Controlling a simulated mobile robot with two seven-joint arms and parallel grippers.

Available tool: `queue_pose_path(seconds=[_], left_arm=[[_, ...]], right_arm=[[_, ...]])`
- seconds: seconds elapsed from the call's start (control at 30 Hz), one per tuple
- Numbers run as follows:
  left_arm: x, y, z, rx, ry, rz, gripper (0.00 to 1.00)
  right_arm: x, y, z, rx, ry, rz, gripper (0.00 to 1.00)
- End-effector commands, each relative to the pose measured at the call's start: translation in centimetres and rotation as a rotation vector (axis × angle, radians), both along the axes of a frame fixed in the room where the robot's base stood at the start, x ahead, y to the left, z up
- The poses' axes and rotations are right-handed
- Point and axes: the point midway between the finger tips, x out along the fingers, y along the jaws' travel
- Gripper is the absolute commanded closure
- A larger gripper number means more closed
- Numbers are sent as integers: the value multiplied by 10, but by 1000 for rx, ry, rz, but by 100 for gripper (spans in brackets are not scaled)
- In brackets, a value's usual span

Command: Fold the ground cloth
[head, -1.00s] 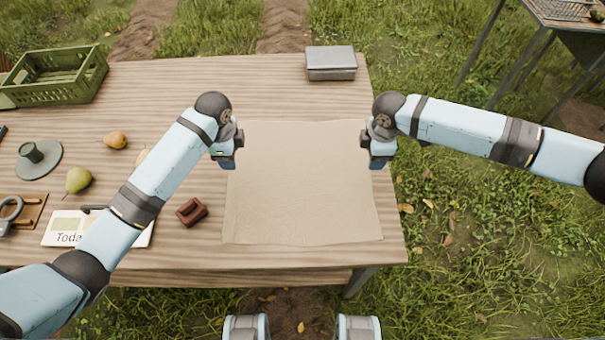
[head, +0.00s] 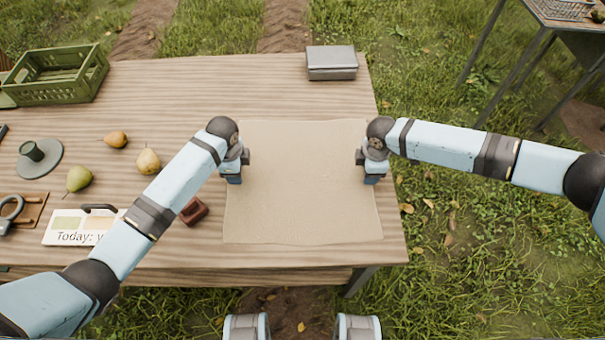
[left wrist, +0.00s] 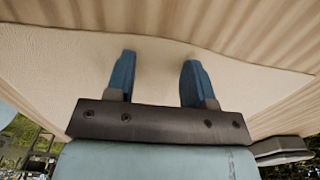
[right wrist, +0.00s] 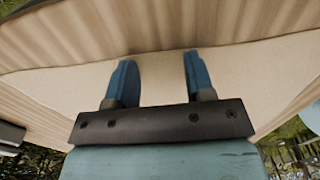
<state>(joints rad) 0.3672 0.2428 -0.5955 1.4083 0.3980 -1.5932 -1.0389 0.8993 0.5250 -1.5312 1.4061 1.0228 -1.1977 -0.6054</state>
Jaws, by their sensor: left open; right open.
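The ground cloth (head: 300,200) is a beige sheet lying flat and spread out on the right part of the wooden table. My left gripper (head: 232,180) is over the cloth's left edge, open and empty. My right gripper (head: 373,180) is over its right edge, open and empty. The cloth also shows beneath both pairs of blue fingers, in the left wrist view (left wrist: 155,75) and the right wrist view (right wrist: 155,80). Whether the fingertips touch the cloth cannot be told.
A grey metal box (head: 331,62) stands beyond the cloth. A brown block (head: 194,211) sits just left of it. Pears (head: 148,161), a sign card (head: 80,228), a green hat-shaped object (head: 38,158) and a green crate (head: 57,75) are further left. Grass lies beyond the table's right edge.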

Motion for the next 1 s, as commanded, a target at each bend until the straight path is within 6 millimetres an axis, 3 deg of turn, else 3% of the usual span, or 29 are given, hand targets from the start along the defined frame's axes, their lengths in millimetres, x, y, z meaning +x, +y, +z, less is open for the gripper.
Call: queue_pose_path(seconds=[0.37, 0.77, 1.0], left_arm=[[0, 0, -4, 1, 0, 0, 52], [0, 0, -4, 1, 1, 1, 98], [0, 0, -4, 1, 1, 1, 100]], right_arm=[[0, 0, -3, -1, 1, -1, 52], [0, -1, -3, -1, 1, -1, 98], [-1, -1, -4, -1, 1, -1, 100]])
